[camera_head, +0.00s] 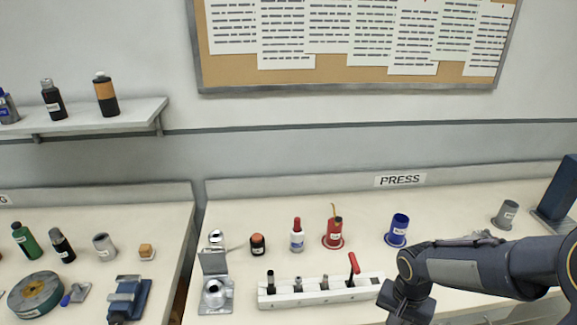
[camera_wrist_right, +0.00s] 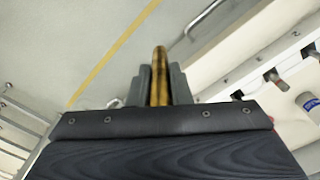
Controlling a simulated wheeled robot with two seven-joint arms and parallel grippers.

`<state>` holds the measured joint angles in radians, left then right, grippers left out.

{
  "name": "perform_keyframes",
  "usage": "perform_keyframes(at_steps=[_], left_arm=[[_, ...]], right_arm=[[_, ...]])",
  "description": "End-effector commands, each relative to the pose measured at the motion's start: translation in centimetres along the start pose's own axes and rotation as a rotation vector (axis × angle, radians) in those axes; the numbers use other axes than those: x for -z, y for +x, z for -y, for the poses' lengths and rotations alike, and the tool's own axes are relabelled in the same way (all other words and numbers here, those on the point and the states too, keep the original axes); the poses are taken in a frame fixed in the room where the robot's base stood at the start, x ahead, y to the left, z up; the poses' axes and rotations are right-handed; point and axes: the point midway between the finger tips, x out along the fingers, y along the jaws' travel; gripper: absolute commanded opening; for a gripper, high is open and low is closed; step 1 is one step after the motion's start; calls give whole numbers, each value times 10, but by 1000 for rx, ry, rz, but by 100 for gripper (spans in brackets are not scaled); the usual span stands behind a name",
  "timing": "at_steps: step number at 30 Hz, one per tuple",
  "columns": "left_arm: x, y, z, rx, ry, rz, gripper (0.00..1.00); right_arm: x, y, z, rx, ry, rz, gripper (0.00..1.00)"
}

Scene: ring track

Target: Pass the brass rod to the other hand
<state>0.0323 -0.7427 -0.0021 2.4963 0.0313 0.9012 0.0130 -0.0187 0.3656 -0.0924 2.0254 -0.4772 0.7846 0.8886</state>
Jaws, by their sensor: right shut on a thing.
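The brass rod (camera_wrist_right: 160,72) shows in the right wrist view as a yellow-brown bar standing out between the two grey fingers. My right gripper (camera_wrist_right: 160,88) is shut on it, and the rod's far end reaches past the fingertips. The rod's lower part is hidden between the fingers and behind the gripper body. In the head view my right arm comes in from the right, and its gripper is below the picture's bottom edge. My left gripper shows in neither view.
A white rack (camera_head: 310,291) with several tools stands at the bench's front. Behind it are a red-capped bottle (camera_head: 297,236), a red can (camera_head: 333,237) and a blue cup (camera_head: 397,229). A metal device (camera_head: 215,290) stands left of the rack. A blue vise (camera_head: 127,300) sits on the left bench.

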Motion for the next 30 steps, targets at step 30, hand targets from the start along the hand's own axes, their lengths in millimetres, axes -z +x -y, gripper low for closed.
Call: perform_keyframes(at_steps=[30], left_arm=[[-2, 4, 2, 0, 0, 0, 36]], right_arm=[[-15, -10, 156, 16, -940, -3, 0]])
